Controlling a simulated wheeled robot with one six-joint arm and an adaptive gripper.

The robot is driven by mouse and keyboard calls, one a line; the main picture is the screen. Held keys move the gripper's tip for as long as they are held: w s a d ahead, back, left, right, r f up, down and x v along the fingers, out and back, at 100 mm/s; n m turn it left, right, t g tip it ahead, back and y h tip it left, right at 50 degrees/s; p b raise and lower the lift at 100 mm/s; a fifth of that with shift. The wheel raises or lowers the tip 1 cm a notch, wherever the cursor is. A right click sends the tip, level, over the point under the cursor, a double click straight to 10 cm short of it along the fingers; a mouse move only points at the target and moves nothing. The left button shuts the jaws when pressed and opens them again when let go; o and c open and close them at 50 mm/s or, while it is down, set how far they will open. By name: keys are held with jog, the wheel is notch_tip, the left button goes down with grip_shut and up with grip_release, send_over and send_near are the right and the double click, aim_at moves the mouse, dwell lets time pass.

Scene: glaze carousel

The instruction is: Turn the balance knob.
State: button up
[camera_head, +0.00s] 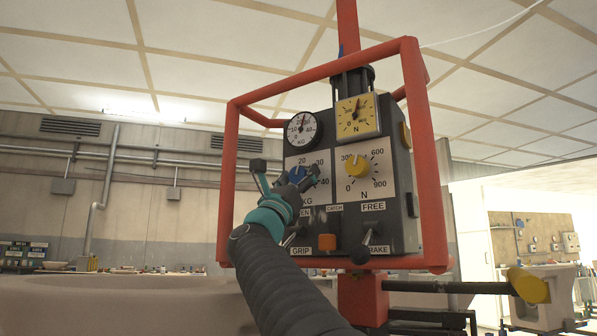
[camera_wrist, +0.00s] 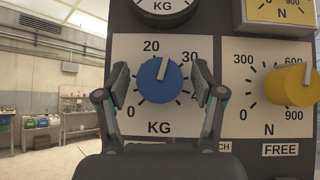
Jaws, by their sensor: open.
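A blue knob (camera_wrist: 160,80) sits on a white square plate (camera_wrist: 134,119) marked KG with a scale from 0 upward. Its white pointer is tilted slightly right of straight up, just past 20. The blue knob also shows in the head view (camera_head: 297,173), partly hidden by my gripper. My gripper (camera_head: 285,170) is open in front of the panel. In the wrist view its two fingers stand left and right of the blue knob, with visible gaps on both sides. I cannot tell how deep the fingertips reach along it.
A yellow knob (camera_head: 355,168) on an N scale is close at right. A white KG gauge (camera_head: 302,130) and yellow N gauge (camera_head: 356,116) sit above. A red tube frame (camera_head: 413,100) surrounds the panel.

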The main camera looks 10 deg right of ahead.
jog(key=c, duration=1.1)
jog(key=shift+c, duration=0.2)
jog(key=shift+n+t+y, duration=0.4)
jog(key=shift+n+y, duration=0.1)
jog(key=shift+n, duration=0.1)
jog(key=n+t+y, duration=0.2)
jog(key=n+y, duration=0.1)
jog(key=n, duration=0.1)
jog(key=shift+d+b, duration=0.1)
jog(key=shift+b, duration=0.2)
jog(key=n+t+y+p, duration=0.1)
jog(key=n+y, duration=0.3)
jog(key=n, duration=0.1)
jog(key=shift+r+y, duration=0.15)
jog(key=shift+y, duration=0.25)
jog(key=shift+n+y+p, duration=0.3)
jog(key=shift+n+y, duration=0.4)
jog(key=shift+n, duration=0.3)
